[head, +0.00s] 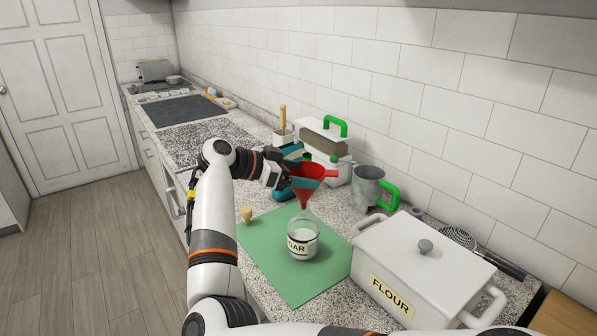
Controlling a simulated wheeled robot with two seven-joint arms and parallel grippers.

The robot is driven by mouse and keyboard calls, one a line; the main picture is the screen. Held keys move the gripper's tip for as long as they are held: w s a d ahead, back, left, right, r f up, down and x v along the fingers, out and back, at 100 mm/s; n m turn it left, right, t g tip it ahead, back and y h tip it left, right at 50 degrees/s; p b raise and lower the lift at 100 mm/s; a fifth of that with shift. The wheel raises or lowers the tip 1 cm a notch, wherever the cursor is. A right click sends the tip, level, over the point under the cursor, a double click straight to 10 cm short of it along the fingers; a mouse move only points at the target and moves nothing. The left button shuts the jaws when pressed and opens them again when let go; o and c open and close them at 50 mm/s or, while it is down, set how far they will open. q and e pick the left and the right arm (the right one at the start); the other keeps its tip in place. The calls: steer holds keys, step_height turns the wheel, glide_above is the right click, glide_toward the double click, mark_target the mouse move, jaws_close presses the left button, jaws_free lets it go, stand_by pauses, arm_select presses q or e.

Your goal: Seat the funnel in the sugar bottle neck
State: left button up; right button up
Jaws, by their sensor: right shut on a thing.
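The sugar bottle (302,242) is clear glass with a label ending in "GAR" and white contents. It stands upright on the green mat (273,285). The red funnel (310,185) is above the bottle, spout down, with its tip at or just over the neck; I cannot tell whether the tip is inside. My right gripper (287,178) is shut on the funnel at its left side. The gripper hides part of the funnel's left edge. My left gripper is not in view.
A white flour box (425,270) with a lid stands right of the mat. A metal jug (368,187) with a green handle and a white green-handled container (325,140) stand behind. A cork stopper (247,214) is left of the bottle. The mat's front is clear.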

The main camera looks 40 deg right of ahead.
steer(key=shift+f, duration=1)
steer(key=o, duration=1)
steer(key=shift+c, duration=0.2)
step_height(320, 180, up, 10)
steer(key=b, duration=0.2)
steer(key=shift+w+f, duration=0.1)
